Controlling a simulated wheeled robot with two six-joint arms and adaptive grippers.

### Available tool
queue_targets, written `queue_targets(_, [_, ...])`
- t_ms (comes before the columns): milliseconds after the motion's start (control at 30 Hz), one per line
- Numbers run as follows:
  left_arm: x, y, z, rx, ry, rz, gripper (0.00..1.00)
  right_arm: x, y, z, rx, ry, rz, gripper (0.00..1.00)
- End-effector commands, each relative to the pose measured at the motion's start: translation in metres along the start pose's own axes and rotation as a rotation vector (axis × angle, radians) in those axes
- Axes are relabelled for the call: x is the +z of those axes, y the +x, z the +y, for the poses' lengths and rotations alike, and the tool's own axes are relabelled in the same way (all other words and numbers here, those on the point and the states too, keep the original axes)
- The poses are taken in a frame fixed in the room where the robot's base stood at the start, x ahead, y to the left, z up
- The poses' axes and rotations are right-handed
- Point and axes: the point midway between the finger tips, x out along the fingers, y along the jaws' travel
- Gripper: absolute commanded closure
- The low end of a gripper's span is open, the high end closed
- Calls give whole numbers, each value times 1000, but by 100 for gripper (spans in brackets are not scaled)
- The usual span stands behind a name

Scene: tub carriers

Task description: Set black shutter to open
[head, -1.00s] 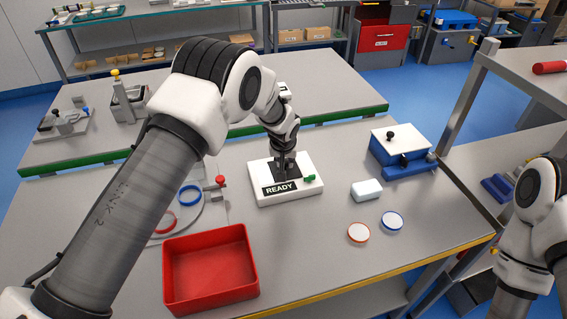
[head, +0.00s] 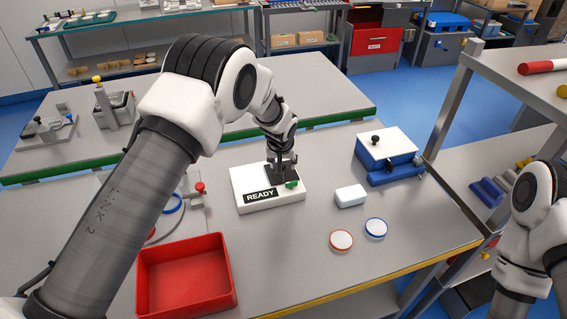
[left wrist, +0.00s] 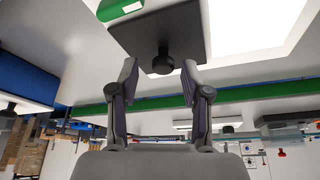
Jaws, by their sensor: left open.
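The black shutter (head: 273,178) is a dark plate on top of a white block (head: 245,182) labelled READY. In the left wrist view the shutter (left wrist: 180,25) carries a short black knob (left wrist: 163,62). My left gripper (head: 282,164) is over the shutter, pointing down. In the left wrist view its open fingers (left wrist: 160,75) stand on either side of the knob, with gaps visible. A green piece (head: 292,184) sits on the block at the shutter's right edge. The head view hides the knob behind the fingers. My right arm shows at the right edge; its gripper is out of view.
A red tray (head: 228,265) stands at the front left. A white block-shaped piece (head: 350,196) and two round lids (head: 341,240) (head: 376,227) lie to the right. A blue box with a white top (head: 388,147) is behind them.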

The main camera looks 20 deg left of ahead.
Motion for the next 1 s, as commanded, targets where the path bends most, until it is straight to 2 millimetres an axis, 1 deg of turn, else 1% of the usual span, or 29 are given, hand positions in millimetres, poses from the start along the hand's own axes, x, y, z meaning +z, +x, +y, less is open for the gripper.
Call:
queue_targets(167, [-2,-41,2,-1,3,5,53,0,0,0,0,0,0,60])
queue_targets(300, [-2,-77,3,-1,2,5,53,0,0,0,0,0,0,60])
queue_targets(433, [-2,-100,4,-1,4,3,53,0,0,0,0,0,0,60])
queue_targets(567, [-1,-110,5,-1,4,2,53,0,0,0,0,0,0,60])
queue_targets(933, [-1,-111,4,-1,4,1,53,0,0,0,0,0,0,60])
queue_targets(1000, [-3,-114,4,0,4,2,53,0,-4,0,0,0,0,60])
